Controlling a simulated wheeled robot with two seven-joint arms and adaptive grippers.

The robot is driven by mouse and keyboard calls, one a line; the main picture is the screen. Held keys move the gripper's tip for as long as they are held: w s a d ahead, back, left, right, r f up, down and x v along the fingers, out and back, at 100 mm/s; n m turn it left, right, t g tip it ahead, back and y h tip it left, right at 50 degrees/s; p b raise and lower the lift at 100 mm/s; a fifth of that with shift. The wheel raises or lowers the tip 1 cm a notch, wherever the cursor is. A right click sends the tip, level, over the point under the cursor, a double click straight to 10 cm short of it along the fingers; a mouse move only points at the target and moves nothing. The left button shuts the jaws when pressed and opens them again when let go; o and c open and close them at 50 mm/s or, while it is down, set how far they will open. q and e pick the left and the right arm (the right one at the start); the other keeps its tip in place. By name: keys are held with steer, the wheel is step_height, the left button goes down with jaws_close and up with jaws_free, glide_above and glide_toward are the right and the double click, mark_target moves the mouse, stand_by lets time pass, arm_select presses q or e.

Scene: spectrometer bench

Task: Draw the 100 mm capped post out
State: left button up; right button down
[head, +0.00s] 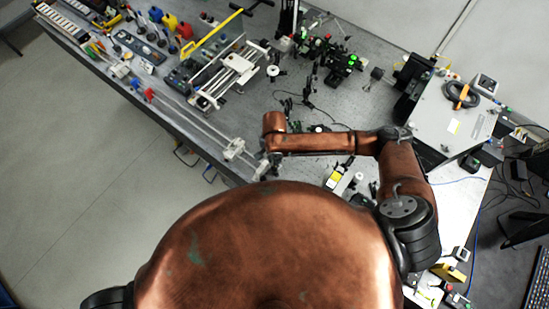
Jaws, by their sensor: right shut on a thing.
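My right arm reaches in from the right, and its wrist hangs over the bench's near edge. My right gripper (262,168) points down beside the white carriage (234,149) at the near end of a long rail. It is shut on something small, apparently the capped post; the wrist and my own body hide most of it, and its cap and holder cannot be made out. My left gripper is not in view.
The rail (190,118) runs along the bench's left edge. A framed stage (230,72), a yellow bar (212,35) and small bottles stand at the back left. Optics mounts (335,58) stand behind the arm. A grey box (452,118) is at right. Bare bench (260,100) lies between.

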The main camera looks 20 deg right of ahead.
steer(key=shift+r, duration=0.2)
steer(key=shift+r, duration=0.7)
steer(key=shift+f, duration=0.1)
